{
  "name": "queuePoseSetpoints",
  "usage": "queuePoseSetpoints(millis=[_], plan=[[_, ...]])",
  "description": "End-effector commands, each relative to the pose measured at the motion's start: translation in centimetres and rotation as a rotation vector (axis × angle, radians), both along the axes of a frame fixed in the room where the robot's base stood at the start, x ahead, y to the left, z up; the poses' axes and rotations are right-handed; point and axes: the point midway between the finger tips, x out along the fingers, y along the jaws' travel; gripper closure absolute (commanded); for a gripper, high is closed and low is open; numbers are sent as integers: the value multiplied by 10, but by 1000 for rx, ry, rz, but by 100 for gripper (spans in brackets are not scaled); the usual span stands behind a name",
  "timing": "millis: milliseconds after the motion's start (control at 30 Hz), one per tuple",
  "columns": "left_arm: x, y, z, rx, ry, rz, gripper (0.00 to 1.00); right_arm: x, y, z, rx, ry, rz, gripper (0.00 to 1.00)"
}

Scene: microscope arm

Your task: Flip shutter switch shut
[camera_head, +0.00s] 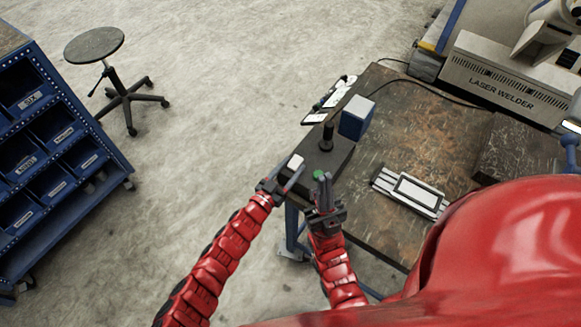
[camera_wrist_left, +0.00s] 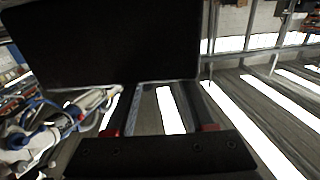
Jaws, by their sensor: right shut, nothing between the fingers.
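A dark control box (camera_head: 325,160) sits at the near left corner of the worktable. It carries a black upright stick (camera_head: 327,136), a small white switch-like piece (camera_head: 296,162) at its left end and a green round button (camera_head: 320,175) at its near side. Which part is the shutter switch I cannot tell for sure. My left gripper (camera_head: 283,178) is open beside the white piece; contact is unclear. In the left wrist view its two fingers (camera_wrist_left: 163,88) stand apart, below a large dark slab. My right gripper (camera_head: 322,184) is shut, close by the green button.
A blue box (camera_head: 356,118) stands behind the stick. A grey-white framed plate (camera_head: 410,192) lies on the worktable (camera_head: 420,120). Small items (camera_head: 330,98) lie at the table's left edge. A laser welder (camera_head: 510,85) stands far right. A stool (camera_head: 95,45) and a blue bin rack (camera_head: 50,130) are left.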

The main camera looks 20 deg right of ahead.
Motion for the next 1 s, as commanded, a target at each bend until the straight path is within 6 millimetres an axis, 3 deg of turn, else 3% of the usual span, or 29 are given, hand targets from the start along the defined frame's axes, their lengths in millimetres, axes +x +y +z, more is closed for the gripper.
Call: queuePoseSetpoints(millis=[33,267,300,567,1000], plan=[[0,0,0,0,0,0,57,0,0,0,0,0,0,100],[0,0,0,0,0,0,98,0,0,0,0,0,0,100],[0,0,0,0,0,0,100,0,0,0,0,0,0,100],[-2,-1,5,39,29,-9,100,0,0,9,0,0,0,100],[-4,-2,4,282,222,-10,100,0,0,65,0,0,0,100]])
